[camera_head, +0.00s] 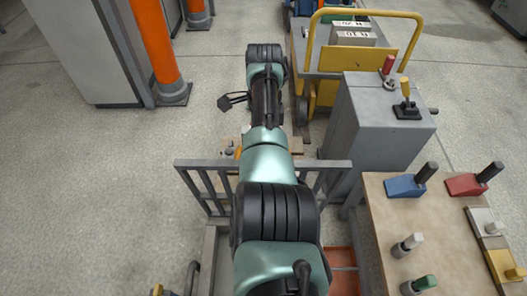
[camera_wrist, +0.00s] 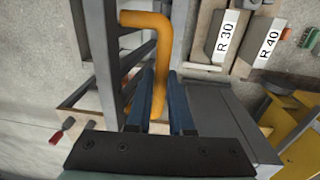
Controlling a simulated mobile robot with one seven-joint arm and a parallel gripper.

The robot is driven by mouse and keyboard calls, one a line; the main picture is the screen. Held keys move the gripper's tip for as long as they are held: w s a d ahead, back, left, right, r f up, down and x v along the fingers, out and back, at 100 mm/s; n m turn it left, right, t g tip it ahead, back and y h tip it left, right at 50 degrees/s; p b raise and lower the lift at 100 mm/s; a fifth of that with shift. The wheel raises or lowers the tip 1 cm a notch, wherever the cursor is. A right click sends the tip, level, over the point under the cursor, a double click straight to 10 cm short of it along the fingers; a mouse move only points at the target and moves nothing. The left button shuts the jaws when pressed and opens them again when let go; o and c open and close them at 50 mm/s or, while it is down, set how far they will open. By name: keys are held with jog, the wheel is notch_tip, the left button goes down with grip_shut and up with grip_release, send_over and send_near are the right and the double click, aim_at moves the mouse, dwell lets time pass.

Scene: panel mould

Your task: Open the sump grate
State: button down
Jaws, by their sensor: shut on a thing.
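A grey barred frame, which I take to be the sump grate, shows on both sides of my arm in the head view (camera_head: 203,187). In the wrist view its dark bars (camera_wrist: 103,45) run along the left, with a bent orange-yellow handle (camera_wrist: 163,45) beside them. My gripper (camera_wrist: 161,80) has its two blue fingers shut on the handle, one on each side. My arm hides the middle of the frame and my gripper in the head view. I cannot tell how far the grate is tilted.
A grey lever box (camera_head: 375,130) stands right of the frame, and a bench (camera_head: 385,225) with coloured blocks is nearer. A yellow trolley (camera_head: 320,75) carries blocks, marked R 30 (camera_wrist: 222,35) and R 40 (camera_wrist: 265,45). An orange post (camera_head: 155,45) stands left.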

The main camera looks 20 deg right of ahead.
jog(key=shift+s+a+f, duration=0.1)
jog(key=shift+a+f, duration=0.1)
jog(key=shift+f, duration=0.15)
jog(key=c, duration=0.8)
grip_release()
jog(key=shift+d+r, duration=0.1)
jog(key=shift+r, duration=0.05)
jog(key=shift+r, duration=0.1)
notch_tip(320, 180, up, 13)
jog(key=w+p, duration=0.1)
jog(key=p, duration=0.4)
jog(key=shift+d, duration=0.15)
jog(key=shift+w, duration=0.1)
